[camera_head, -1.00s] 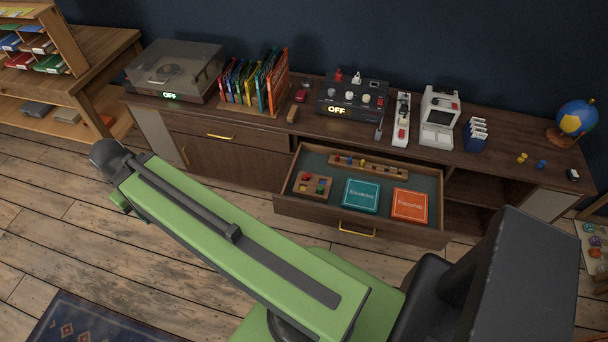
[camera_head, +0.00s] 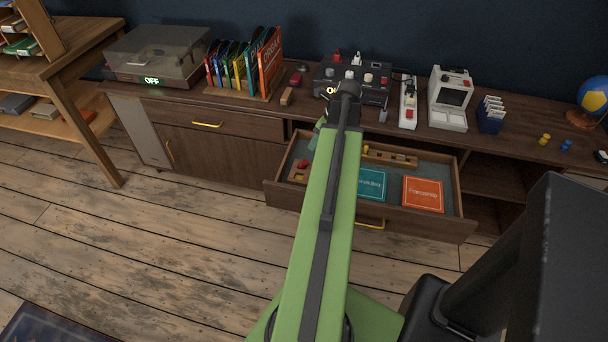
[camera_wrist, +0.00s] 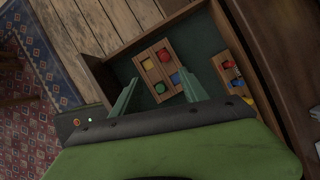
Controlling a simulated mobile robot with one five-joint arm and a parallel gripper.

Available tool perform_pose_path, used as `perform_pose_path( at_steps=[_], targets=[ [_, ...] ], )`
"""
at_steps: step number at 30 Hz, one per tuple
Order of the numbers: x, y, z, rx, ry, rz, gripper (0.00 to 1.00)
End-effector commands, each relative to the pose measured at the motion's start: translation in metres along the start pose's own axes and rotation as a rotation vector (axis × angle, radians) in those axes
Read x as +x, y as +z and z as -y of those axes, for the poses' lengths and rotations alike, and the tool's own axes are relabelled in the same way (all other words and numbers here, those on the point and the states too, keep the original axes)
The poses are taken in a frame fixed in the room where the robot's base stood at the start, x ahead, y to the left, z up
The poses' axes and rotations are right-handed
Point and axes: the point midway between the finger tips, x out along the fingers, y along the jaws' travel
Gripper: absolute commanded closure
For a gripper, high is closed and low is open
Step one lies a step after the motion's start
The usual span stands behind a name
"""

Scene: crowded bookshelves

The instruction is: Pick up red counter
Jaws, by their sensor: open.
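In the wrist view a red counter (camera_wrist: 163,55) sits in a small wooden tray (camera_wrist: 145,53) inside the drawer, with a yellow counter (camera_wrist: 148,64), a blue counter (camera_wrist: 175,78) and a green counter (camera_wrist: 160,88). My gripper (camera_wrist: 159,76) is open and empty, its two green fingers reaching toward either side of this tray. The fingers' height above the tray is hard to tell. In the head view the tray (camera_head: 297,176) and red counter (camera_head: 303,163) show at the drawer's left, partly hidden by my arm.
The open drawer (camera_head: 366,226) also holds a long rack (camera_head: 405,161) of coloured pieces, a teal book (camera_head: 371,184) and an orange book (camera_head: 423,194). The cabinet top above carries a control box (camera_head: 375,95), a book rack (camera_head: 250,94) and other devices.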

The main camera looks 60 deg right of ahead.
Motion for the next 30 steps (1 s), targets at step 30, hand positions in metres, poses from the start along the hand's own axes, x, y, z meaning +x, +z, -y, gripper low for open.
perform_pose_path(
  at_steps=[30],
  targets=[
    [0.121,-0.011,0.011,0.065,-0.01,0.006,0.48]
  ],
)
